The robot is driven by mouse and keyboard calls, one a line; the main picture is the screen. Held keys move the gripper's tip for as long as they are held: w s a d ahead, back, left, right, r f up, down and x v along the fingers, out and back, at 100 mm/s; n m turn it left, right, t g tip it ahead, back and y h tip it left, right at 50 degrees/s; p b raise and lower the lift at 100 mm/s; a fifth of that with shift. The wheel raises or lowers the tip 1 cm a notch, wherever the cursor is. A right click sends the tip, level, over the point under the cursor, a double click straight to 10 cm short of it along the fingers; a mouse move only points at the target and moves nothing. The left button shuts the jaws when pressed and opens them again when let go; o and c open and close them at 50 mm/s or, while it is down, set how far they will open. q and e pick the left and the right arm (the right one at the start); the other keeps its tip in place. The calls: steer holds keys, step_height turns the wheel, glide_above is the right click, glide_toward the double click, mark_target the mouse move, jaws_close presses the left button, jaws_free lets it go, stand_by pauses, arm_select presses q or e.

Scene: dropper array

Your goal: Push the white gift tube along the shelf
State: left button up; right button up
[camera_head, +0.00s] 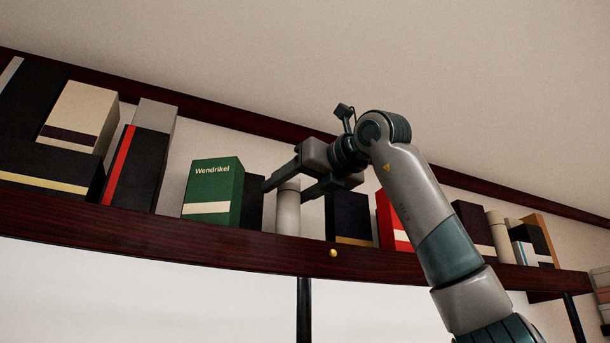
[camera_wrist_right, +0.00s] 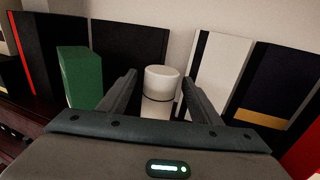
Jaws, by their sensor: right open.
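The white gift tube (camera_head: 287,208) stands upright on the dark wooden shelf (camera_head: 230,244), between the dark box beside the green box and a dark navy box. My right gripper (camera_head: 284,189) reaches in from the right at the height of the tube's upper part. It is open, with one finger on each side of the tube. In the right wrist view the tube's round white top (camera_wrist_right: 162,82) shows between the two spread fingers (camera_wrist_right: 158,92). Whether a finger touches it, I cannot tell. My left gripper is not in view.
A green Wendrikel box (camera_head: 213,191) stands left of the tube, with a dark box (camera_head: 252,212) between. A navy box (camera_head: 350,218) and a red box (camera_head: 392,222) stand to the right. A brass knob (camera_head: 333,253) sits on the shelf's front edge.

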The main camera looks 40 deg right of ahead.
mark_target(279, 196)
steer(key=shift+w+p, duration=0.7)
steer(key=shift+w, duration=1.3)
steer(key=c, duration=1.1)
